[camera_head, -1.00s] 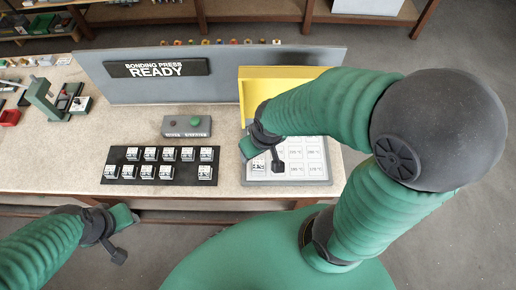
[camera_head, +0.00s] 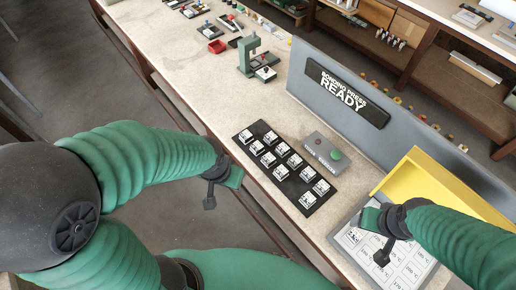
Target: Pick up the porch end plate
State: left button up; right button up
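I cannot tell for sure which piece is the porch end plate. Several small pieces with white labels sit in two rows in a black tray (camera_head: 262,170) on the bench; one place in the near row is bare. A similar small piece (camera_head: 353,236) lies on the temperature grid plate (camera_head: 412,262) in front of the yellow press part, close to my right gripper. My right gripper (camera_head: 372,220) is over that grid plate. My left gripper (camera_head: 232,179) is in front of the bench edge, left of the black tray, apart from the pieces. Neither gripper's finger gap shows clearly.
A grey panel reading BONDING PRESS READY (camera_head: 345,95) stands behind the tray. A control box (camera_head: 322,153) with a green button sits between them. A green hand press (camera_head: 249,55) and a red bin (camera_head: 217,46) stand farther along the bench. Bench space left of the tray is clear.

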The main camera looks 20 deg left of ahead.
aim_at(257, 147)
jog(key=i+j, duration=0.1)
jog(key=j, duration=0.3)
jog(key=i+j, duration=0.15)
jog(key=j, duration=0.25)
jog(key=i+j, duration=0.1)
jog(key=j, duration=0.35)
jog(key=i+j, duration=0.15)
jog(key=j, duration=0.25)
jog(key=i+j, duration=0.1)
jog(key=j, duration=0.3)
jog(key=i+j, duration=0.15)
jog(key=j, duration=0.25)
